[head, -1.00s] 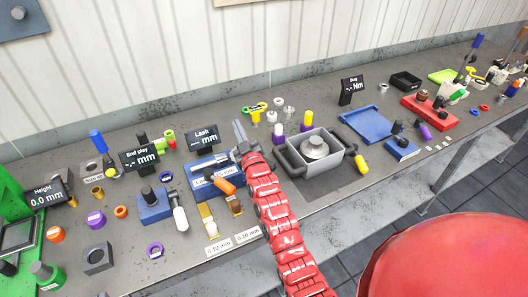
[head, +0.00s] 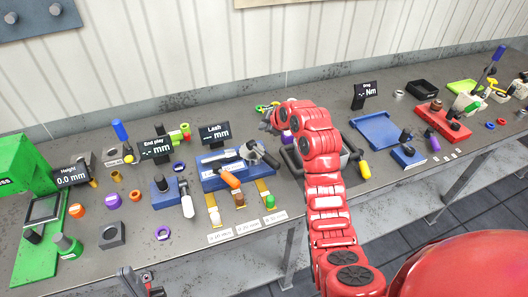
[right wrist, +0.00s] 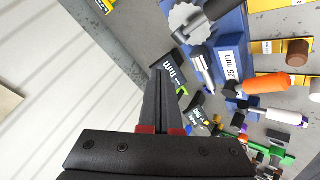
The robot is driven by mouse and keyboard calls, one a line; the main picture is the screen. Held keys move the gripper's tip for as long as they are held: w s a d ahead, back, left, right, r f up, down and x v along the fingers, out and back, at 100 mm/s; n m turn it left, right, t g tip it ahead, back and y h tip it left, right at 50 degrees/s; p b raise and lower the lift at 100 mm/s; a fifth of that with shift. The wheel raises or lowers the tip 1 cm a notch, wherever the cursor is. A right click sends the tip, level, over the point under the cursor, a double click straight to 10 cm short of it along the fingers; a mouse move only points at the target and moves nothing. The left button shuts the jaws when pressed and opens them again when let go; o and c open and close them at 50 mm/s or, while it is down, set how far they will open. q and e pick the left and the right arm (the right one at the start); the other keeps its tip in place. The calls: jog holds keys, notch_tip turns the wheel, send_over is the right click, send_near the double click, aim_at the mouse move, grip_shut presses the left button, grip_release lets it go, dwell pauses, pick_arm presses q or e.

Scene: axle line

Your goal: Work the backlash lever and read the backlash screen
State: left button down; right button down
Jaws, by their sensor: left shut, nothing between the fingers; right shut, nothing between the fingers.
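The backlash screen (head: 215,134), labelled Lash, stands behind a blue fixture (head: 210,180) and shows dashes and mm. It also shows in the right wrist view (right wrist: 174,72), edge-on and partly hidden. An orange handle (head: 229,180) is at the fixture's front. A black lever (head: 264,154) with a grey gear is at its right end; the gear (right wrist: 188,22) is near in the right wrist view. I cannot tell which is the backlash lever. My right gripper (right wrist: 160,74) is shut and empty, above and behind the fixture. My left gripper (head: 138,280) is shut at the bottom edge.
Brass strips with white, brown and green (head: 270,202) knobs lie before the fixture, with paper labels (head: 220,236). The End play screen (head: 156,148) stands left.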

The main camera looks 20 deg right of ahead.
jog(key=shift+f, duration=0.15)
send_over(264, 156)
jog(key=f, duration=0.5)
jog(key=shift+w+d+p, duration=0.1)
jog(key=shift+w+p, duration=0.2)
jog(key=shift+w, duration=0.1)
notch_tip(264, 156, down, 3)
jog(key=shift+r+b, duration=0.1)
jog(key=shift+b, duration=0.9)
jog(key=shift+f+b, duration=0.3)
jog(key=shift+f, duration=0.15)
jog(key=shift+r, duration=0.1)
dwell(0.3)
jog(key=shift+f+b, duration=0.45)
jog(key=shift+b, duration=0.35)
